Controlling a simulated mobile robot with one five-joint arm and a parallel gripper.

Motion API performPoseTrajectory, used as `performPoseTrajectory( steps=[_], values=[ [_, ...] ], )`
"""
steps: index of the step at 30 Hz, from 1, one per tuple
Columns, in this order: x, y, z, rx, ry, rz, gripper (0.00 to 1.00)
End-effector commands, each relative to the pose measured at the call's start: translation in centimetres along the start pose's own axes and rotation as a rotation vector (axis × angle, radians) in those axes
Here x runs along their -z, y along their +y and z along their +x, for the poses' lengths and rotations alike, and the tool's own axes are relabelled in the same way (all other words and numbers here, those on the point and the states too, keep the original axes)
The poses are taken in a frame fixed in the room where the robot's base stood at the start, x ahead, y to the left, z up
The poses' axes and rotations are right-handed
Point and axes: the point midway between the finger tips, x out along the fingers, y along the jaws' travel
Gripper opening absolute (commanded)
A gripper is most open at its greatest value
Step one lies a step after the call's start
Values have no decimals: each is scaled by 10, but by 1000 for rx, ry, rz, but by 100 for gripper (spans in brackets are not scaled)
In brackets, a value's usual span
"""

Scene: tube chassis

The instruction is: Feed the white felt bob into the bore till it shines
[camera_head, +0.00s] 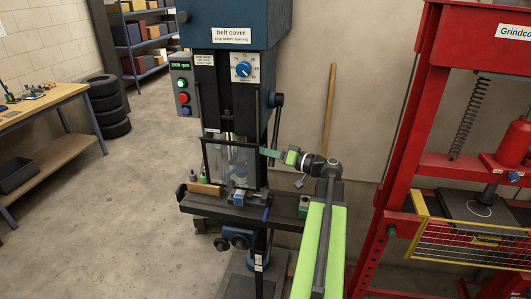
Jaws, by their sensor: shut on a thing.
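The blue drill press (233,22) stands at the centre, its dial and belt cover label facing me. A clear guard (222,160) with a dark frame hangs in front of its spindle. The white felt bob and the bore cannot be made out clearly through the guard. A small metal vise or workpiece (239,196) shows at the guard's lower edge, on the dark table (285,206). My gripper (266,153) reaches in from the right and is shut at the guard's right edge, apparently on its frame; the exact contact is too small to see.
A control box (184,86) with a lit green readout hangs left of the press. A red shop press (405,150) with a yellow guard (468,247) stands close on the right. A workbench (45,107) and stacked tires (107,100) are at left. The left floor is open.

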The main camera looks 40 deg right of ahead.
Motion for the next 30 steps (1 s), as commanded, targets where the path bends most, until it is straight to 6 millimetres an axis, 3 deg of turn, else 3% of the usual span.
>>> performPoseTrajectory(
  steps=[14,15,19,30],
  values=[
    [-1,7,2,7,5,-39,0],
    [-1,7,2,7,5,-39,24],
    [-1,7,2,7,6,-39,41],
    [0,8,-5,5,8,-39,41]
  ],
)
